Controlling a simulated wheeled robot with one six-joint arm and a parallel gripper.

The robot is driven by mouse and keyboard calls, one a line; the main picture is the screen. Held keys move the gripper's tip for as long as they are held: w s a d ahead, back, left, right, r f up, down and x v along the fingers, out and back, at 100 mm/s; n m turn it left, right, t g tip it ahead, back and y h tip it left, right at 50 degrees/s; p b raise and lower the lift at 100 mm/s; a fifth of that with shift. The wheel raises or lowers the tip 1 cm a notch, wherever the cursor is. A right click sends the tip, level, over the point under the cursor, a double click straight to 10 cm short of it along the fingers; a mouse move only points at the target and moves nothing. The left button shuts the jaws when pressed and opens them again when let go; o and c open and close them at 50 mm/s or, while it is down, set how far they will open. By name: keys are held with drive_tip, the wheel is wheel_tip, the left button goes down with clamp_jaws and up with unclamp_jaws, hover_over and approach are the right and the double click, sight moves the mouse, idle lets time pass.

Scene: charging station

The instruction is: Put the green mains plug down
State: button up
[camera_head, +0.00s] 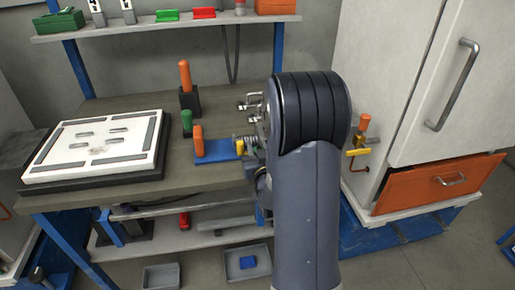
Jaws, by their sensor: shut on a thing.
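My arm (309,200) rises through the middle of the view and bends at a dark, ribbed joint. My gripper is hidden behind it, so its fingers and anything between them do not show. A small green piece (187,122) stands upright on the workbench (195,178), in front of a dark block with an orange handle (185,76). I cannot tell whether this green piece is the mains plug. No other likely plug shows clearly on the bench.
A white panel on a dark base (95,148) fills the bench's left side. A blue fixture with an orange handle (198,140) stands near my arm. A white cabinet (420,90) with an orange drawer (436,184) is at right. A shelf (150,27) runs above; trays lie below.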

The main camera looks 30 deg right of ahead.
drive_tip(key=shift+f, duration=0.2)
drive_tip(key=o, duration=1)
drive_tip(key=shift+r, duration=0.1)
